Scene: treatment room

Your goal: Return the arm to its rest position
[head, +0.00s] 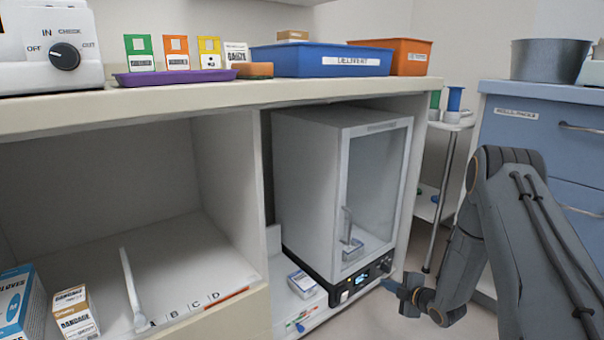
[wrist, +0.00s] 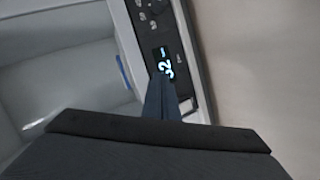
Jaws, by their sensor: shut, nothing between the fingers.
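My gripper (head: 390,286) is at the lower right of the head view, with its fingertips beside the front control panel of a grey cabinet (head: 315,180) with a glass door. The fingers are shut with nothing between them. My arm is bent, coming in from the right. In the wrist view, the closed fingers (wrist: 162,98) overlap the panel (wrist: 160,45), near a lit blue display. Whether they touch the panel cannot be told.
The counter (head: 200,98) above holds a blue tray (head: 322,60), an orange tray (head: 410,56), a purple tray (head: 175,76) and several cards. Boxes (head: 75,312) stand in the left shelf bay. A trolley (head: 448,124) and blue drawers (head: 540,125) stand at the right, behind my arm.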

